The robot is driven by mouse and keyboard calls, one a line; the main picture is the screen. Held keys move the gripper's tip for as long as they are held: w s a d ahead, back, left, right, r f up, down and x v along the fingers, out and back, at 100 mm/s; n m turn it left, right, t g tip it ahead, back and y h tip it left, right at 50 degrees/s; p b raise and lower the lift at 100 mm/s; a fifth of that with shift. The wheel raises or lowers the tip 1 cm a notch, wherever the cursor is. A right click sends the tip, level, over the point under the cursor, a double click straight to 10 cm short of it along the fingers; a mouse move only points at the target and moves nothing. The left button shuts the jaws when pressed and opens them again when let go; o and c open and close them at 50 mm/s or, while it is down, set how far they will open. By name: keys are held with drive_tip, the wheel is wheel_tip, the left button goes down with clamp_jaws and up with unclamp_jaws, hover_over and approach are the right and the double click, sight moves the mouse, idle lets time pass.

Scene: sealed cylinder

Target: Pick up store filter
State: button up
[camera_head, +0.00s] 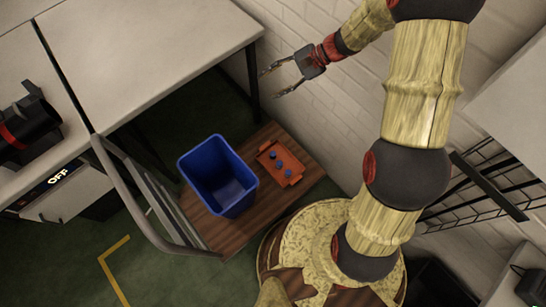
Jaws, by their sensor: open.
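No thing here can be told for sure as the filter. An orange holder (273,152) lies on a wooden cart surface, with small dark-blue round pieces (280,166) in it, too small to identify. A blue open bin (232,192) stands just left of the holder. My gripper (270,84) is open and empty, at the upper middle. It points left, near the right end of the white table, and appears above and apart from the holder and the bin.
A wooden-topped cart (204,222) with a grey rail handle (137,207) carries the bin and holder. A white table (150,55) stands behind it. A black machine with a red band (28,124) sits at left above an "OFF" display (60,176). A brick wall is at right.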

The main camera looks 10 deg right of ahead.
drive_tip(key=w+f+m+t+y+b, duration=0.1)
drive_tip(key=w+f+m, duration=0.15)
drive_tip(key=f, duration=0.55)
drive_tip(key=w+f+m+t+y+b, duration=0.1)
drive_tip(key=w+f+m, duration=0.15)
drive_tip(key=f, duration=0.55)
drive_tip(key=m+t+h+b, duration=0.3)
drive_tip(key=m+t+b, duration=0.35)
drive_tip(key=m, duration=0.65)
approach(274, 154)
drive_tip(key=shift+w+a+f+t+p, duration=0.3)
drive_tip(key=shift+w+a+t+p, duration=0.15)
drive_tip(key=shift+a+t+p, duration=0.1)
drive_tip(key=shift+a+f, duration=0.1)
drive_tip(key=shift+f, duration=0.2)
drive_tip(key=b+x, duration=0.1)
drive_tip(key=x, duration=0.2)
drive_tip(key=b+x, duration=0.2)
drive_tip(key=x, duration=0.1)
drive_tip(key=shift+s+a+f, duration=0.15)
drive_tip(key=shift+s+f, duration=0.1)
drive_tip(key=shift+w+a+f, duration=0.1)
drive_tip(key=shift+w+a, duration=0.25)
drive_tip(key=shift+w, duration=0.1)
